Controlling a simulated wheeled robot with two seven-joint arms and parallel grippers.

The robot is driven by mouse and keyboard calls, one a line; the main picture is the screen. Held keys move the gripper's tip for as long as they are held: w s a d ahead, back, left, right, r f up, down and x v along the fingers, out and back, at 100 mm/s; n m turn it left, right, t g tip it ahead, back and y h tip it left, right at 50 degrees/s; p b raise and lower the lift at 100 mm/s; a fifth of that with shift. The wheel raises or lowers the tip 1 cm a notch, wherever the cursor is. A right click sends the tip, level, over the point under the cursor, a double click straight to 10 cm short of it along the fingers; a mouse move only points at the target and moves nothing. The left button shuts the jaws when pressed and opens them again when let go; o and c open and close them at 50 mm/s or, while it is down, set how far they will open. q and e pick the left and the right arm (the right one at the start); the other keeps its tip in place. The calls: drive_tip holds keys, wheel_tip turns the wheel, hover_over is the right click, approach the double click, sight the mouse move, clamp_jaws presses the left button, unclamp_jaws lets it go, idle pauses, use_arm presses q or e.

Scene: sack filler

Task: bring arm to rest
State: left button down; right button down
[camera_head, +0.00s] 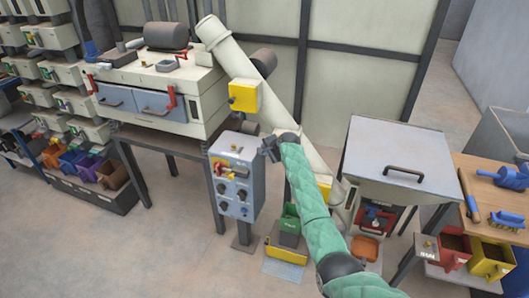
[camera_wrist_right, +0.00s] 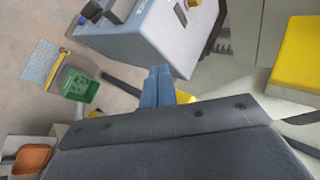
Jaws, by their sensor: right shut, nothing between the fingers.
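My right arm, in a green padded sleeve, reaches up from the lower right in the head view. Its right gripper (camera_head: 270,148) is beside the upper right of the grey-blue control box (camera_head: 236,203). In the right wrist view the blue fingers of this gripper (camera_wrist_right: 158,84) are together with nothing between them. The control box (camera_wrist_right: 150,35) is ahead of them there; whether they touch it is unclear. My left gripper is not in view.
A slanted pipe (camera_head: 245,75) with a yellow box (camera_head: 245,96) stands behind the arm. A lidded hopper (camera_head: 400,150) is on the right, beside a wooden bench (camera_head: 490,190). A green bin (camera_head: 290,226) is below the arm. Floor at the lower left is clear.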

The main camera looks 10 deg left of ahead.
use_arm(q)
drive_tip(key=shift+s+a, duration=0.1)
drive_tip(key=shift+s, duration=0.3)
